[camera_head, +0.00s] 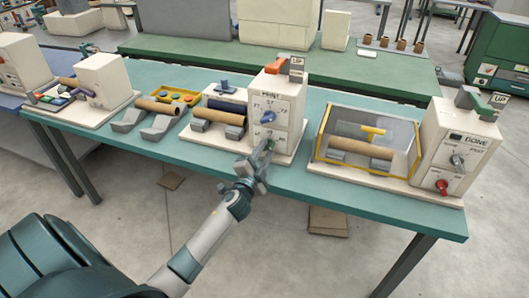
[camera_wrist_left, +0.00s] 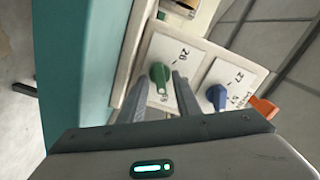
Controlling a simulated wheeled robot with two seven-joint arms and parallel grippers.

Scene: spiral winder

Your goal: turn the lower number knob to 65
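The lower number knob is green and sits low on the front of the middle white machine (camera_head: 287,92); in the head view it is mostly hidden by my left gripper (camera_head: 262,162). In the left wrist view the green knob (camera_wrist_left: 160,74) shows between the fingertips of my left gripper (camera_wrist_left: 161,84). The fingers are apart, one on each side of the knob, with small gaps seeming to show. My right gripper is not in view.
A blue knob (camera_head: 267,117) is just above the green one, also seen in the left wrist view (camera_wrist_left: 217,97). An orange lever (camera_head: 276,66) tops the machine. To the right are a clear-covered winder (camera_head: 367,141) and a box with a red knob (camera_head: 442,187).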

